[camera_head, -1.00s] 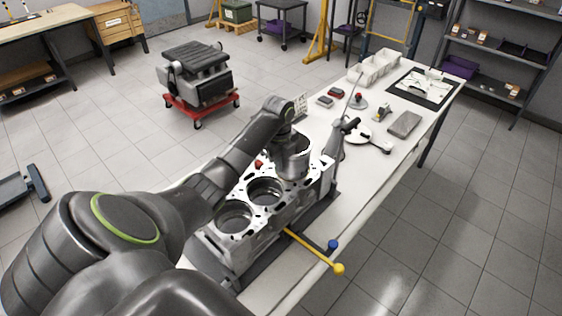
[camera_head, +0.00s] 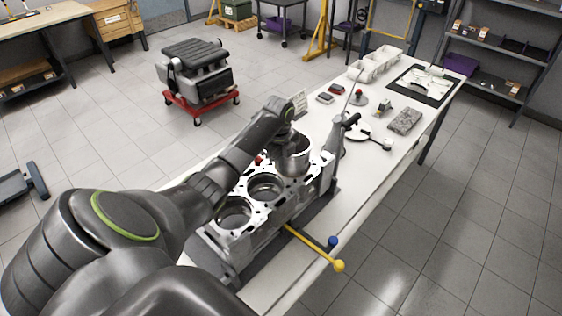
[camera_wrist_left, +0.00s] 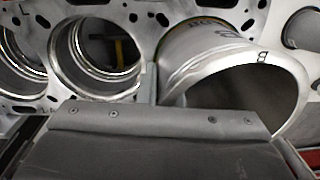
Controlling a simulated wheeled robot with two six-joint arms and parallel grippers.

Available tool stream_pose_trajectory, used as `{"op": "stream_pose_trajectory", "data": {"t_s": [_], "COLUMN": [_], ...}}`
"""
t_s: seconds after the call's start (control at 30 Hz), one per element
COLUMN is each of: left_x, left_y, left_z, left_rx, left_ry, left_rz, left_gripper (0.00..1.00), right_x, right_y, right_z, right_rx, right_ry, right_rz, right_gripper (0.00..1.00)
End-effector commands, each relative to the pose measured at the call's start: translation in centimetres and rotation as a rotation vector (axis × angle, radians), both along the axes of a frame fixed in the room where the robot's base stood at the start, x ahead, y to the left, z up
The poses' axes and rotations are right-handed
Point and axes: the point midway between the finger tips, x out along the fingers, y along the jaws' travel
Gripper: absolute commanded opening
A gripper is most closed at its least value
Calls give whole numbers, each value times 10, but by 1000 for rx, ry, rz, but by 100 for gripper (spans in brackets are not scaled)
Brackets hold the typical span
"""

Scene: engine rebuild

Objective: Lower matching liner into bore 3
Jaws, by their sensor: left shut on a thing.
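The engine block (camera_head: 262,225) stands on the bench with its bores facing up. Two open bores show, a near one (camera_head: 236,213) and a middle one (camera_head: 265,188). My left gripper (camera_head: 287,134) is shut on a metal cylinder liner (camera_head: 294,158), over the far end of the block. In the left wrist view, the liner (camera_wrist_left: 195,55) has a letter B on its rim and wall and stands out above the deck beside the open bores (camera_wrist_left: 98,55). The bore under the liner is hidden, so I cannot tell how far in it sits. My right gripper is out of view.
A yellow-ended bar (camera_head: 318,250) and a blue knob (camera_head: 333,242) stick out at the block's front. White bins (camera_head: 375,64), a dark mat (camera_head: 424,86) and small tools lie further along the bench (camera_head: 350,205). An engine on a red stand (camera_head: 200,100) is on the floor.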

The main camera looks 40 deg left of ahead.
Motion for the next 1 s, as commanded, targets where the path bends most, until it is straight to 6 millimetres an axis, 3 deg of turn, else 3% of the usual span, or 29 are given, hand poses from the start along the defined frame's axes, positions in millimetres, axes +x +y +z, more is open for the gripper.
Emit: {"op": "stream_pose_trajectory", "data": {"t_s": [0.43, 0.5, 0.63, 1.0], "left_x": [0, 0, 0, 0], "left_y": [0, 0, 0, 0], "left_z": [-14, -12, -13, -9], "left_rx": [0, 1, 0, 0], "left_ry": [-1, -2, -1, -1], "left_rz": [0, 0, 0, 0], "left_gripper": [0, 14, 31, 32], "right_x": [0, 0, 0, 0], "right_y": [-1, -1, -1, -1], "right_z": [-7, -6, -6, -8], "right_rx": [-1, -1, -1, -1], "right_ry": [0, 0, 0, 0], "right_rz": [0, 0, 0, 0], "right_gripper": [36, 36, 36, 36]}}
